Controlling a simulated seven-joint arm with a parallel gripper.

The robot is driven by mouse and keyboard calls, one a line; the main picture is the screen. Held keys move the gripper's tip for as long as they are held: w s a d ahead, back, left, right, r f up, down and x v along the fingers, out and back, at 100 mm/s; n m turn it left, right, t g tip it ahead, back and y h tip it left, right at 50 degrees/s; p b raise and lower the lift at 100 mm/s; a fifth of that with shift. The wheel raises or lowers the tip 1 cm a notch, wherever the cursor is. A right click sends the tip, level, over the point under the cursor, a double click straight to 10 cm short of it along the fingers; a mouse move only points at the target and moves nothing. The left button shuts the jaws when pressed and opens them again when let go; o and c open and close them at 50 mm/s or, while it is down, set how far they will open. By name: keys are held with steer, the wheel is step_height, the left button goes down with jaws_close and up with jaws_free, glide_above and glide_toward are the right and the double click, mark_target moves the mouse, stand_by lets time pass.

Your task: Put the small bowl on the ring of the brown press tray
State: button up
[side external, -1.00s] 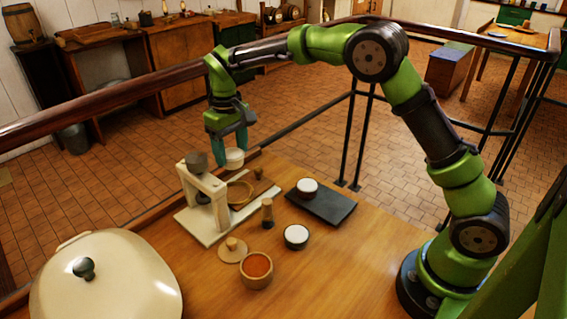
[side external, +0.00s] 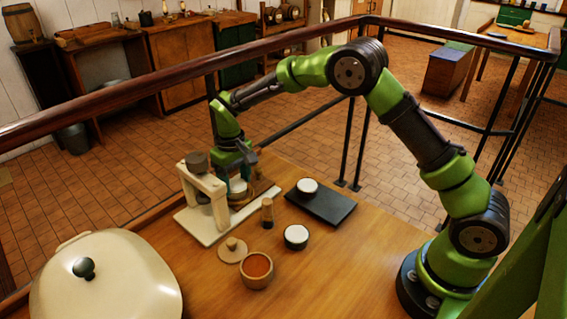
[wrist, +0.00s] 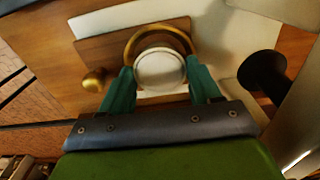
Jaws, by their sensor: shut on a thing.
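The small white bowl (side external: 238,186) is between the teal fingers of my gripper (side external: 238,189), which is shut on it. In the wrist view the bowl (wrist: 160,70) lies between the fingertips (wrist: 160,80) and overlaps the near part of the brass-coloured ring (wrist: 158,34). The ring is on the brown press tray (wrist: 98,52), which has a round knob (wrist: 93,80). In the side view the tray (side external: 266,191) sits at the cream press (side external: 202,183), and the gripper hides most of the ring. I cannot tell whether the bowl touches the ring.
The press's dark plunger (wrist: 263,72) is close to the right of my gripper in the wrist view. A tamper (side external: 267,212), a dark cup (side external: 296,237), a bowl of red powder (side external: 257,270) and a wooden lid (side external: 232,250) stand nearby. A black slab (side external: 325,207) carries another white-topped cup (side external: 307,186).

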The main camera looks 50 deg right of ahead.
mark_target(236, 184)
steer(key=o, duration=1.1)
steer(key=shift+f, duration=0.15)
steer(key=s+d+r+t, duration=0.1)
steer(key=s+r, duration=0.1)
steer(key=r, duration=0.7)
steer(key=s+r, duration=0.2)
steer(key=r, duration=0.7)
steer(key=s+d+r+m+t+y, duration=0.1)
steer(key=s+d+r+m+t, duration=0.1)
steer(key=s+r, duration=0.5)
steer(key=s+f+t, duration=0.1)
steer(key=s, duration=0.4)
steer(key=s+f+m+t, duration=0.1)
steer(key=s+f, duration=0.1)
steer(key=s, duration=0.4)
steer(key=s+d+f+m+t+y, duration=0.1)
steer(key=s+t, duration=0.1)
steer(key=s, duration=0.3)
steer(key=shift+s+d+f, duration=0.1)
steer(key=shift+s+f, duration=0.15)
